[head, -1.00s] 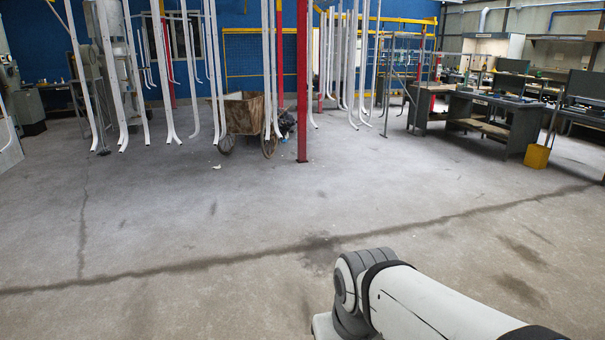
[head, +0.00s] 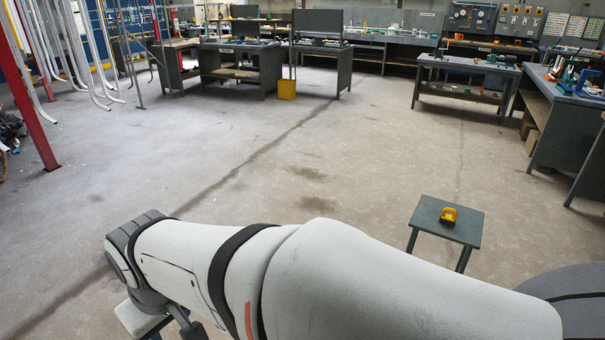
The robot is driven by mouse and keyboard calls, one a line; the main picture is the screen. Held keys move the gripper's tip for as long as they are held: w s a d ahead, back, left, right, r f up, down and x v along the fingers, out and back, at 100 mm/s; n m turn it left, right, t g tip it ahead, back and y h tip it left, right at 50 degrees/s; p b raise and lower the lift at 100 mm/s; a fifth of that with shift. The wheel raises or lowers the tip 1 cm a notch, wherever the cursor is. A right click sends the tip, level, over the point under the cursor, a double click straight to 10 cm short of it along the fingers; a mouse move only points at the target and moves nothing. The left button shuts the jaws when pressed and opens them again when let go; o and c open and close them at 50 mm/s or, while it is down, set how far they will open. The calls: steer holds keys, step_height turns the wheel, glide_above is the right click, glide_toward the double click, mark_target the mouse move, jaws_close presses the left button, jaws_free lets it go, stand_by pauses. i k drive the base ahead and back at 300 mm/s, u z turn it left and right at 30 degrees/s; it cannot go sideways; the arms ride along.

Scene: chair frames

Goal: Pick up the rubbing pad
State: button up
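A small yellow object with a dark part (head: 449,215), which looks like the rubbing pad, sits on a small dark grey-green table (head: 429,210) at the right of the head view. It is too small to make out in detail. My arm stretches across the lower part of the view, in front of and left of the small table. My gripper is not clearly visible; only arm links and a dark part at the lower left edge show. Nothing touches the yellow object.
Workbenches (head: 240,62) line the back, and another bench (head: 566,120) stands at the right. A yellow bin (head: 287,89) is on the floor by the back benches. A red post (head: 28,95) and hanging white tubes are at the left. The middle floor is clear.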

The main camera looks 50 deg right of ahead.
mark_target(445, 218)
steer(key=z, duration=2.55)
steer(key=i, duration=2.65)
steer(key=z, duration=1.25)
